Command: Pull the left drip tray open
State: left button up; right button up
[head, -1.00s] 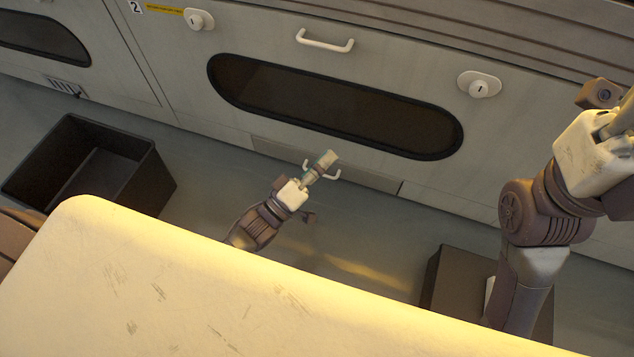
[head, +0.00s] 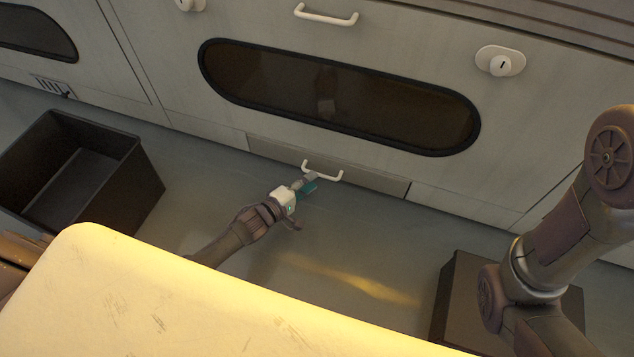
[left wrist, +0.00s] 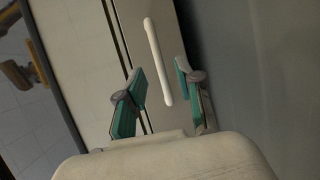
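The drip tray (head: 375,180) is a low grey panel at the foot of the cabinet, with its front looking flush with the wall around it. Its white bar handle (head: 336,177) sticks out in the middle. My left gripper (head: 312,182) is right at the handle, coming from below left. In the left wrist view the left gripper (left wrist: 157,70) is open, with teal finger pads on either side of the white handle (left wrist: 156,55). I cannot tell whether a finger touches the handle. My right gripper is out of view; only my right arm shows.
A black open bin (head: 125,190) stands on the floor at the left, and a dark box (head: 455,290) at the right. Above the tray is a cabinet door with a dark oval window (head: 340,97) and a white handle (head: 326,15). A pale surface (head: 200,310) fills the lower left.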

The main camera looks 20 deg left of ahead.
pick_arm(q)
jog(key=shift+b+x, duration=0.75)
jog(key=shift+x, duration=1)
grip_shut()
